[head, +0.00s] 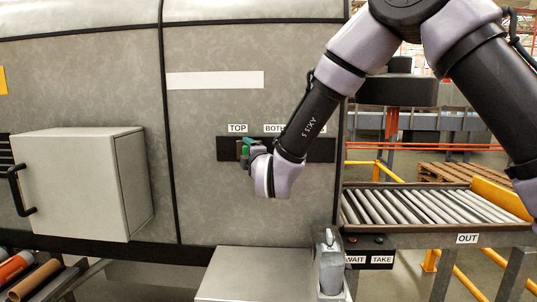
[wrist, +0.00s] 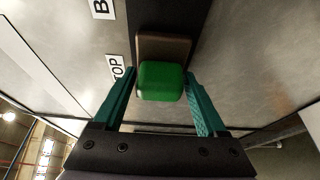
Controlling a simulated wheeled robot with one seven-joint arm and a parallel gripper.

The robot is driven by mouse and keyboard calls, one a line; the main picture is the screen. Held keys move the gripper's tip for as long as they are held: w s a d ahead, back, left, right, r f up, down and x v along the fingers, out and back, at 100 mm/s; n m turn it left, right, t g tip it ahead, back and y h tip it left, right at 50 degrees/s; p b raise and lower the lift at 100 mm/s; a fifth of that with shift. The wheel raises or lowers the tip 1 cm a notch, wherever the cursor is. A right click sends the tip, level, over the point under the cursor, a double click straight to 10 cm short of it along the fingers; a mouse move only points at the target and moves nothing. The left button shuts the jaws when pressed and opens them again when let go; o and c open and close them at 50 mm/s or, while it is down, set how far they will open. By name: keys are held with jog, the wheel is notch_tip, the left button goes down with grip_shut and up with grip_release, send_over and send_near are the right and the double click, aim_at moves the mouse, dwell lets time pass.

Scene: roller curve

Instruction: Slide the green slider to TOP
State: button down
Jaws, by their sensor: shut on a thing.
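The green slider (wrist: 160,81) is a rounded green block on a brown base in the wrist view. It also shows small in the head view (head: 245,149), at the left part of the dark track (head: 226,150). The TOP label (head: 237,128) is just above it; it also stands beside the slider in the wrist view (wrist: 116,67). My gripper (wrist: 160,75) has a teal finger on each side of the slider and is shut on it. In the head view my wrist hides part of the track right of the slider.
A grey box with a black handle (head: 65,185) juts out at the left. A roller conveyor marked OUT (head: 430,205) is at the right. A metal ledge (head: 255,272) sits below.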

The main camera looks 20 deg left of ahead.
jog(key=shift+s+a, duration=0.25)
jog(key=shift+a, duration=0.7)
jog(key=shift+s+a, duration=0.25)
jog(key=shift+a, duration=0.7)
jog(key=shift+r, duration=0.1)
jog(key=shift+c, duration=1.1)
grip_release()
jog(key=shift+o, duration=0.5)
jog(key=shift+a, duration=0.15)
jog(key=v, duration=1.1)
jog(key=shift+w, duration=0.15)
